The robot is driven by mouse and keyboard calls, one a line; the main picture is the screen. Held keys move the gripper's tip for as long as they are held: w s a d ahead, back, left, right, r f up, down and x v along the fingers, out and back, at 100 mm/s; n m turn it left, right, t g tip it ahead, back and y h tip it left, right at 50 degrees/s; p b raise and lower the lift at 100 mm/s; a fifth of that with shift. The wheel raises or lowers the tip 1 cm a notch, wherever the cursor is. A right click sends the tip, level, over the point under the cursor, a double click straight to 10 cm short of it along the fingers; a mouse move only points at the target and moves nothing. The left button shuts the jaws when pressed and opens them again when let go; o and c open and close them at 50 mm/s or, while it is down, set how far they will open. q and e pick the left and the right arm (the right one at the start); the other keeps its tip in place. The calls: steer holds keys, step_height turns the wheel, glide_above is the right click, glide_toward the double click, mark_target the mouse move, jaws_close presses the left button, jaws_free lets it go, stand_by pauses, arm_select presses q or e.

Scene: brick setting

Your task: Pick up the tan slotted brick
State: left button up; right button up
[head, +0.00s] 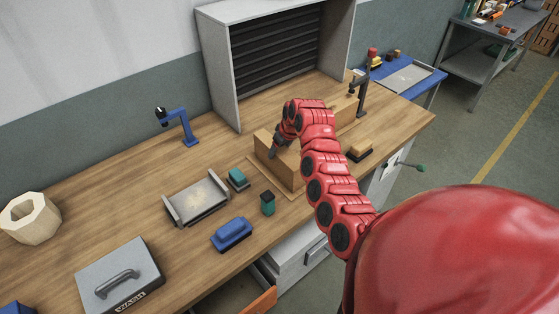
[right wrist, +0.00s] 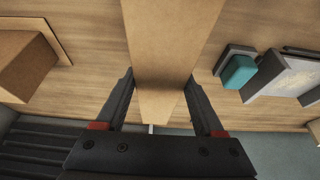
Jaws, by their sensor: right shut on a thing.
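The tan brick (head: 277,168) is a long block near the middle of the wooden bench in the head view. My right gripper (head: 276,147) comes down on it from above, at its far part. In the right wrist view the same brick (right wrist: 172,50) lies between the two dark fingers of my right gripper (right wrist: 160,92), which is shut on it. I cannot make out its slot. Whether its underside is clear of the bench I cannot tell. My left gripper is not in view.
A second tan block (right wrist: 25,65) stands beside it. A teal-topped block (head: 238,178), a grey tray (head: 199,200), a small dark-green block (head: 267,204) and a blue brush-like block (head: 232,233) lie close by. A grey cabinet (head: 220,70) stands behind.

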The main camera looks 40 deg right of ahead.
jaws_close()
steer(key=shift+w+r, duration=0.1)
steer(key=shift+r, duration=0.05)
